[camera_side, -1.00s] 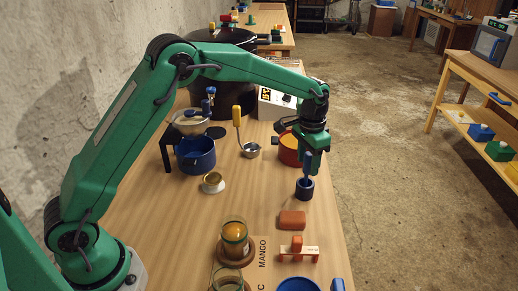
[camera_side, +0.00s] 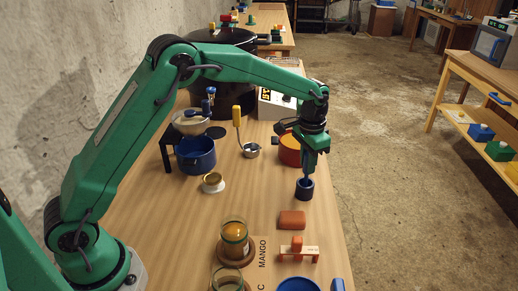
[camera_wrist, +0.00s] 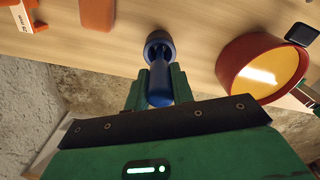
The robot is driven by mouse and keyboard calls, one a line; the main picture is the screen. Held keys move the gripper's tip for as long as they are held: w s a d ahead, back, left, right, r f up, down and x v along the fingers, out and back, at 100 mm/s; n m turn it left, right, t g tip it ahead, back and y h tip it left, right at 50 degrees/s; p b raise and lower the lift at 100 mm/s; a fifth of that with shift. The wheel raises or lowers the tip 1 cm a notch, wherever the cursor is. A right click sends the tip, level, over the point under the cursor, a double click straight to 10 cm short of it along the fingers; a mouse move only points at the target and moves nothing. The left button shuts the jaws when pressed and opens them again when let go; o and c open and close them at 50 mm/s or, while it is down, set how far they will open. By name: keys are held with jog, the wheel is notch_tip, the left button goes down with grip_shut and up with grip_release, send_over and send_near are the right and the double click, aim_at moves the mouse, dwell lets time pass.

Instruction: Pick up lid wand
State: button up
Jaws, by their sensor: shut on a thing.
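The lid wand is a blue stick with a rounded end (camera_wrist: 159,90), seen end-on in the wrist view. It stands in a small dark blue cup-like holder (camera_side: 304,190), which also shows in the wrist view (camera_wrist: 153,37). My gripper (camera_side: 309,172) points down just above the holder. Its two green fingers (camera_wrist: 159,84) are shut on the wand's upper part, one on each side. In the side view the fingers hide most of the wand. The wand's lower end is hidden inside the holder.
An orange-red pot (camera_side: 289,151) stands close behind the holder. An orange block (camera_side: 292,219) and a small orange-and-wood stand (camera_side: 299,253) are in front. A ladle with a yellow handle (camera_side: 237,117), a blue pot (camera_side: 195,156) and a filled jar (camera_side: 234,235) are to the left. The table's right edge is near.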

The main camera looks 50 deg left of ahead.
jog(key=shift+r, duration=0.1)
notch_tip(320, 180, up, 10)
jog(key=shift+f, duration=0.1)
dwell(0.5)
dwell(0.5)
